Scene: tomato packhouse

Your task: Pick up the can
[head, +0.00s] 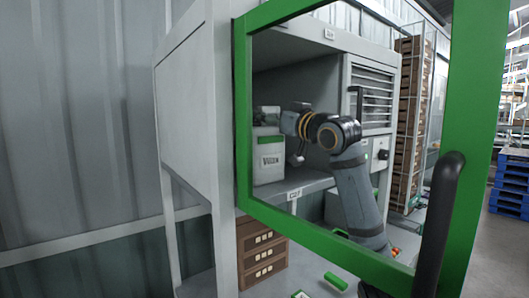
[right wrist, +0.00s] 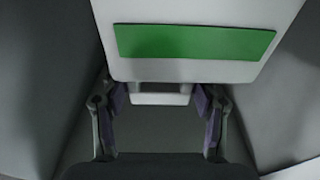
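The can (head: 269,163) is a white jerrycan with a green band and the word "Wax". It stands upright on the shelf inside the grey cabinet, seen through the open green-framed door. My right arm reaches into the cabinet, and its gripper (head: 284,124) is at the can's upper right side. In the right wrist view the can (right wrist: 190,68) fills the top, and its pale handle (right wrist: 160,98) lies between the fingers of my right gripper (right wrist: 160,103). The fingers are apart, with gaps on both sides of the handle. My left gripper is not in view.
The green door frame (head: 243,120) with a black handle (head: 438,225) stands between my head and the right arm. The shelf (head: 300,185) is bounded by cabinet walls. Brown crates (head: 262,255) stand below it. Blue pallets (head: 510,185) are at far right.

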